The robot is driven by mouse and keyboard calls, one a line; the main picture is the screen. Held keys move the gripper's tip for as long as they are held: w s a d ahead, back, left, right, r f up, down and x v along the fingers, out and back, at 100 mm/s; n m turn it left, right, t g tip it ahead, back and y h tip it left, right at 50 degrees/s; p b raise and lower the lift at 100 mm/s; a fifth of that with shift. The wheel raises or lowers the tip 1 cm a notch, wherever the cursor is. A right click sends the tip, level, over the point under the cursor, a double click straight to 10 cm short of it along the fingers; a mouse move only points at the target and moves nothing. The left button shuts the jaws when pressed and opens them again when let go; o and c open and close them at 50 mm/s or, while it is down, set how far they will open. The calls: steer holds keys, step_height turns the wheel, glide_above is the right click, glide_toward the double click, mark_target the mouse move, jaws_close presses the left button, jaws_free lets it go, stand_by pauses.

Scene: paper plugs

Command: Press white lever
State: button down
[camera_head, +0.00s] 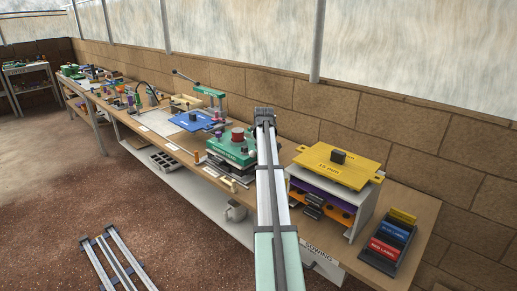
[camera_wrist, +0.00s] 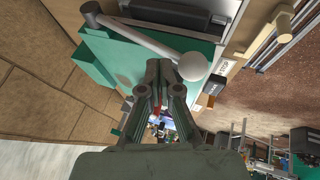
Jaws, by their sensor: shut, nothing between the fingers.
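The white lever shows in the wrist view as a pale rod with a white ball (camera_wrist: 192,66) at its end. It runs from a grey pivot (camera_wrist: 92,10) at upper left across a green machine body (camera_wrist: 112,58). My gripper (camera_wrist: 161,68) is shut and empty, with its fingertips just left of the ball and overlapping the rod's lower edge in the picture. I cannot tell whether they touch it.
In the head view, a long wooden bench (camera_head: 420,212) runs along a block wall. A yellow plate (camera_head: 340,166) and labelled bins (camera_head: 389,247) stand at right; a blue plate (camera_head: 190,120) lies farther back.

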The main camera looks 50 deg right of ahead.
steer(key=b+v, duration=0.1)
steer(key=v, duration=1.1)
steer(key=shift+d+r, duration=0.2)
steer(key=shift+d, duration=0.05)
steer(key=shift+w, duration=0.1)
